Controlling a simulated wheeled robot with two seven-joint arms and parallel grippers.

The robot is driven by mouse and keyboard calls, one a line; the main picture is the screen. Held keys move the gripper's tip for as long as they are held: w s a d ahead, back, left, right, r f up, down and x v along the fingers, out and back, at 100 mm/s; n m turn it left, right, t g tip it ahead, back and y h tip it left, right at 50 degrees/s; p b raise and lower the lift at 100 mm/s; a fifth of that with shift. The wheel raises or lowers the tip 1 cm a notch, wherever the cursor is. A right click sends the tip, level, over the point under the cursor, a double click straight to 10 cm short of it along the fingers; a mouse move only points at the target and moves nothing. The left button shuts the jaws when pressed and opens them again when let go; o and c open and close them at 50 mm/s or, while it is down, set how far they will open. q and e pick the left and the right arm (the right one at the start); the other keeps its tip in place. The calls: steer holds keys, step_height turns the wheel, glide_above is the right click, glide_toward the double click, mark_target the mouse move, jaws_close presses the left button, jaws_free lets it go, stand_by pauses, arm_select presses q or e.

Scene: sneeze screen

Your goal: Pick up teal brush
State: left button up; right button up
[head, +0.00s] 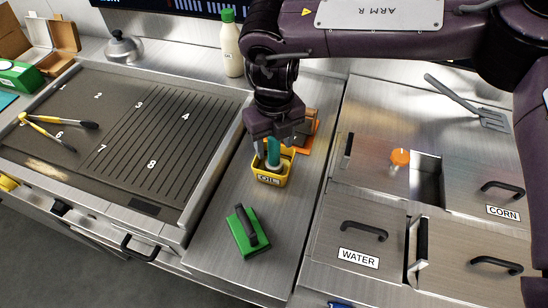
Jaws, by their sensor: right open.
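The teal brush (273,152) stands upright in a small yellow container (269,179) labelled OIL, on the steel counter between the griddle and the lidded bins. My right gripper (273,154) comes down from above, with its fingers on either side of the brush handle. The jaws are open, and I cannot tell whether a finger touches the handle. The top of the handle is hidden by the gripper, and the brush's lower end is hidden inside the container. My left gripper is not in view.
A green block with a dark handle (248,232) lies in front of the container. An orange-brown object (308,130) sits close behind it. The griddle (120,130) with yellow-handled tongs (55,130) is at left. Lidded bins (360,230) and a spatula (470,103) are at right.

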steer(key=c, duration=1.1)
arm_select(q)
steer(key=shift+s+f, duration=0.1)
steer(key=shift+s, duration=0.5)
arm_select(e)
steer(key=shift+r, duration=0.2)
step_height(320, 180, up, 7)
steer(key=shift+w+f+b, duration=0.1)
steer(key=shift+b, duration=0.5)
arm_select(q)
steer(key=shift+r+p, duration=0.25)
steer(key=shift+p, duration=0.6)
arm_select(e)
step_height(320, 180, up, 13)
steer(key=shift+f, duration=0.1)
